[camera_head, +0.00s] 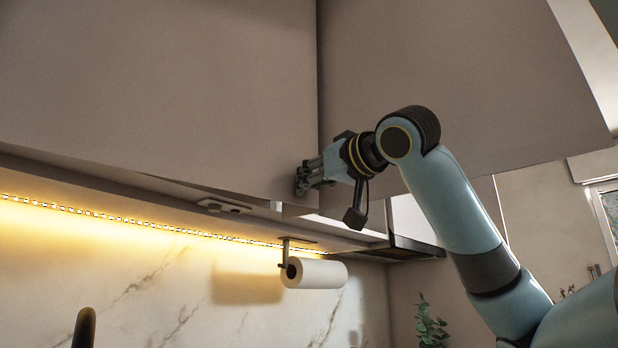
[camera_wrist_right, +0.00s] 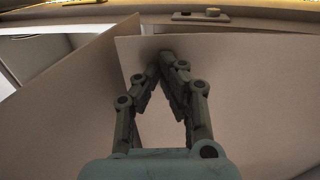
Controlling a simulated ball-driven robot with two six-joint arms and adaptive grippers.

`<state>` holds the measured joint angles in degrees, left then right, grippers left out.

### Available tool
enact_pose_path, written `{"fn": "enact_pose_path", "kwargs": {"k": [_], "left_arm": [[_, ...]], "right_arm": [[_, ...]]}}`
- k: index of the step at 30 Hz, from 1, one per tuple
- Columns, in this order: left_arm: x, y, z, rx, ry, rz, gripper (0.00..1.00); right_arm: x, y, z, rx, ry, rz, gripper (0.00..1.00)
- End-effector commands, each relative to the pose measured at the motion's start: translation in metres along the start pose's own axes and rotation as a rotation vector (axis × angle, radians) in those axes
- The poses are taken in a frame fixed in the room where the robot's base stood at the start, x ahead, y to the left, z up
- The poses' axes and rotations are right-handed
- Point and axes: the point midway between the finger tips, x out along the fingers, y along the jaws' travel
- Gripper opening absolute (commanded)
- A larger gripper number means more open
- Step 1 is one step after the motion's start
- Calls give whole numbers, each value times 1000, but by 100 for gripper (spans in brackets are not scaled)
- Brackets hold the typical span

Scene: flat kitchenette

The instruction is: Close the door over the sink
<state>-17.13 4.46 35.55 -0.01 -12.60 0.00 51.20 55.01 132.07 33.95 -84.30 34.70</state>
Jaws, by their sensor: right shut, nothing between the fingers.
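The cabinet door on the left (camera_head: 160,90) hangs above the marble wall in the head view. Its lower edge stands slightly away from the cabinet's underside toward its right end, so it looks a little ajar. My right gripper (camera_head: 303,180) is shut and empty at this door's lower right corner. In the wrist view the closed fingertips (camera_wrist_right: 168,58) lie against or just in front of the door panel (camera_wrist_right: 235,90), near its edge; exact contact is unclear. The sink is not visible. My left gripper is not in view.
A second door (camera_head: 450,80) stands swung outward on the right, beside my right arm; it also shows in the wrist view (camera_wrist_right: 80,75). A paper towel roll (camera_head: 315,274) hangs below the cabinet. A dark upright object (camera_head: 84,328) shows at lower left, and a plant (camera_head: 430,325) lower right.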

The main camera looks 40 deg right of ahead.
Motion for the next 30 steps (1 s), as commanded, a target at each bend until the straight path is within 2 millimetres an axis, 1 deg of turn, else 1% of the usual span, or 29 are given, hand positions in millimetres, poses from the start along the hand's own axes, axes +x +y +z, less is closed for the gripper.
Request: {"fn": "enact_pose_path", "kwargs": {"k": [6, 8, 11, 14, 15, 18, 21, 25, 30], "left_arm": [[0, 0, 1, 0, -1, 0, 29], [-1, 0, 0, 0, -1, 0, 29], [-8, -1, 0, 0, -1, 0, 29], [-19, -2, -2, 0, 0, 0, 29], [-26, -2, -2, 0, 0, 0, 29], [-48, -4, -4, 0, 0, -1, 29], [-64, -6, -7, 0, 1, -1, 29], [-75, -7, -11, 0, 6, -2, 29], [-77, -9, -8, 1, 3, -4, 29]], "right_arm": [[0, 0, 0, 0, 0, -1, 0], [3, 0, 0, 1, -2, -6, 0], [18, 0, -2, 2, -9, -36, 0], [46, 0, -4, 4, -11, -87, 0], [58, -1, -6, 7, -9, -106, 0], [85, -3, -10, 11, -3, -128, 0], [104, -6, -10, 9, 0, -128, 0], [119, -8, -5, 4, 0, -124, 0], [125, -8, -1, 1, 2, -122, 0]]}}
